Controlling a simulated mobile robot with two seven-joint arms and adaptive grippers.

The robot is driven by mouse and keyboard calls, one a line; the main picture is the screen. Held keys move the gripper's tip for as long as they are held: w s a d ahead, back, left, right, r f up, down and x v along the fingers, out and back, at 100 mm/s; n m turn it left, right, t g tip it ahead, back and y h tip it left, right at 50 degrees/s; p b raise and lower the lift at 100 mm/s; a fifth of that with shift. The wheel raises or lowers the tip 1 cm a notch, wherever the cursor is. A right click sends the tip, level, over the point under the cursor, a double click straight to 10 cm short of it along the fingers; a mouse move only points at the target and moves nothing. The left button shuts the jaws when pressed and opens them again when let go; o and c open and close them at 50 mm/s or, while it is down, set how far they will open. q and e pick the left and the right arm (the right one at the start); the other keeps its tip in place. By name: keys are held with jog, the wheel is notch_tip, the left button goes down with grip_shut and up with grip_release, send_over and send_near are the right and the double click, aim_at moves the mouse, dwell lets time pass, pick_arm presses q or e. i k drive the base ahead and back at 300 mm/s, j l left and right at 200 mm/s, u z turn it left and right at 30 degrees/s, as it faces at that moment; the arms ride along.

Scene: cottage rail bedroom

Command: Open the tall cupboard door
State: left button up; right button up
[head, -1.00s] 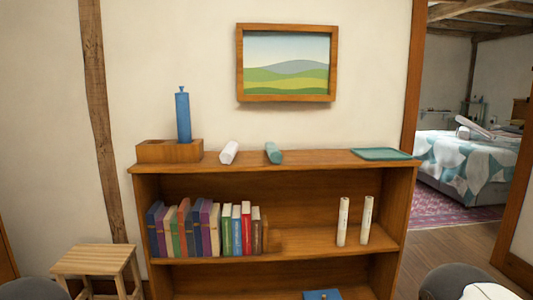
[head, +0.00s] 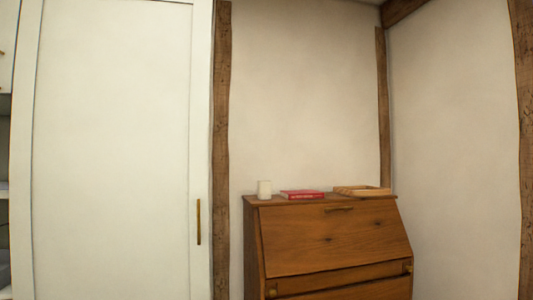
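A tall white cupboard door (head: 115,150) fills the left part of the head view. It looks shut, flush in its white frame. A slim vertical brass handle (head: 198,221) sits on its right side, low in the view. The door's bottom edge is out of view. Neither of my grippers shows in this view.
A wooden bureau (head: 335,240) with a closed sloping front stands right of the cupboard. On it are a white cup-like object (head: 264,189), a red book (head: 302,194) and a wooden tray (head: 361,190). Open shelves (head: 4,190) show at the far left edge.

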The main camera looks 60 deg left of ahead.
aim_at(109, 197)
jog(key=u, duration=2.95)
